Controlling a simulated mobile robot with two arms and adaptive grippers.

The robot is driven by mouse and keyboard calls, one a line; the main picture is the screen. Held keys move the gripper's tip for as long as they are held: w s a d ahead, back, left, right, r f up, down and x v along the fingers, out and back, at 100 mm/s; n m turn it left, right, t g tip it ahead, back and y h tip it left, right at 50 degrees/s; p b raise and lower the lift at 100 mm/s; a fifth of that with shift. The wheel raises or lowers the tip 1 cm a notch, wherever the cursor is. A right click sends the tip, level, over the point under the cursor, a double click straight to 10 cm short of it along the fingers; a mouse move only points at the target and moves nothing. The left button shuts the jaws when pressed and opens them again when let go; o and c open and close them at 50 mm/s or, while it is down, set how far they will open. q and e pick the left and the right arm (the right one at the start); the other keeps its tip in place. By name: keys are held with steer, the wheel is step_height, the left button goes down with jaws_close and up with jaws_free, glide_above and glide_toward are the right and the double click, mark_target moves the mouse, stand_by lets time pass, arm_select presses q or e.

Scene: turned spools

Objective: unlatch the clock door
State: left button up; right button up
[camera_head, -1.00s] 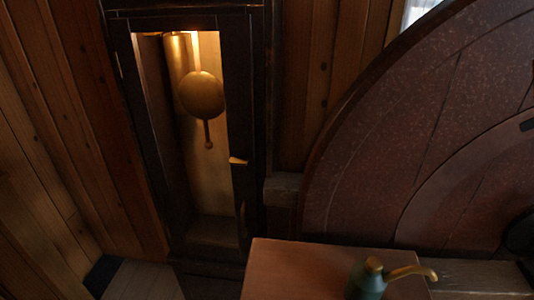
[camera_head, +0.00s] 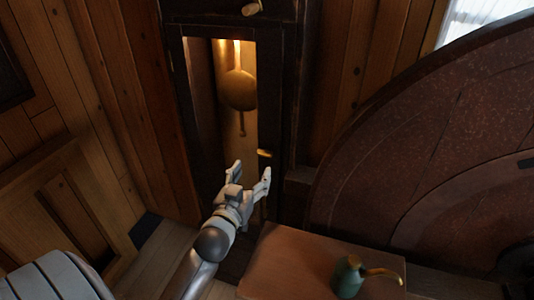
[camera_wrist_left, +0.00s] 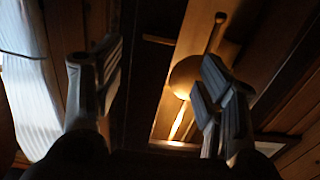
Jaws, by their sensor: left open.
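The tall dark clock case stands against the plank wall, and its narrow door (camera_head: 272,100) frames a lit opening. A brass pendulum (camera_head: 238,90) hangs inside; it also shows in the left wrist view (camera_wrist_left: 184,76). A small brass latch (camera_head: 264,153) sits on the door's right stile. My left gripper (camera_head: 252,170) is open and empty, just below and left of the latch, apart from it in the picture. In the left wrist view the two fingers (camera_wrist_left: 158,85) are spread, with the door frame and pendulum beyond. I cannot make out the latch there. My right gripper is not in view.
A wooden table (camera_head: 290,262) with a green oil can (camera_head: 347,278) and its brass spout stands at the lower right. A large dark red wheel-like disc (camera_head: 430,150) fills the right side. Floor shows at the lower left.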

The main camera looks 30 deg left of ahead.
mark_target(263, 155)
arm_select(q)
steer(key=p+x, duration=0.2)
steer(key=x, duration=0.7)
steer(key=shift+w+d, duration=0.1)
steer(key=shift+w, duration=0.05)
steer(key=c, duration=1)
